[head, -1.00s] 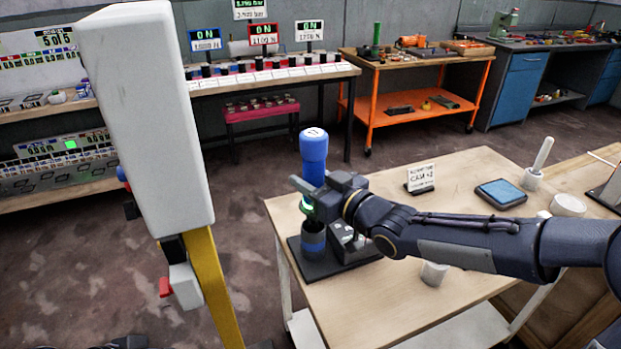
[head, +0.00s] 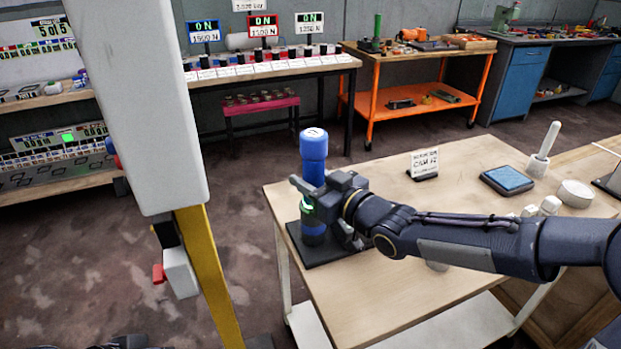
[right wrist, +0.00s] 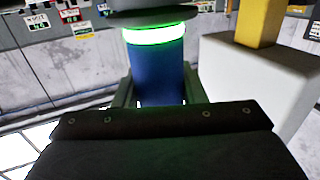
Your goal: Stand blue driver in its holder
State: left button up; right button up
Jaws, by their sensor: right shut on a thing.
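The blue driver (head: 313,158) stands upright at the left end of the wooden table. My right gripper (head: 312,190) is shut on it below its thick blue top. A green glowing ring shows just below the jaws. The holder (head: 313,234), a dark cup with a blue band on a black base, is directly under the driver. The driver's lower end meets or enters the cup; its depth cannot be told. In the right wrist view the blue driver body (right wrist: 157,85) sits between the fingers, with the green ring above. My left gripper is not in view.
A white housing (head: 135,105) with a yellow post (head: 208,275) rises left of the table. A sign card (head: 425,163), a blue pad (head: 507,181) and a white roll (head: 576,193) stand on the table. An orange cart (head: 425,85) is behind.

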jog(key=shift+b, duration=0.3)
jog(key=o, duration=1.2)
jog(key=shift+f, duration=0.3)
jog(key=s+d+f+m+g+h, duration=0.1)
jog(key=s+d+f+m+h, duration=0.15)
jog(key=s+d+h, duration=0.55)
jog(key=s+d+f+m+h, duration=0.15)
jog(key=s+d+m, duration=0.3)
jog(key=d, duration=0.75)
jog(key=s+d+f+m+g+y+p, duration=0.1)
jog(key=s+f+m+g, duration=0.15)
jog(key=s, duration=0.75)
jog(key=s+f+m+g+y, duration=0.1)
jog(key=s+f+g, duration=0.3)
jog(key=s, duration=0.5)
notch_tip(320, 180, up, 13)
jog(key=p, duration=1.3)
jog(key=shift+h, duration=0.35)
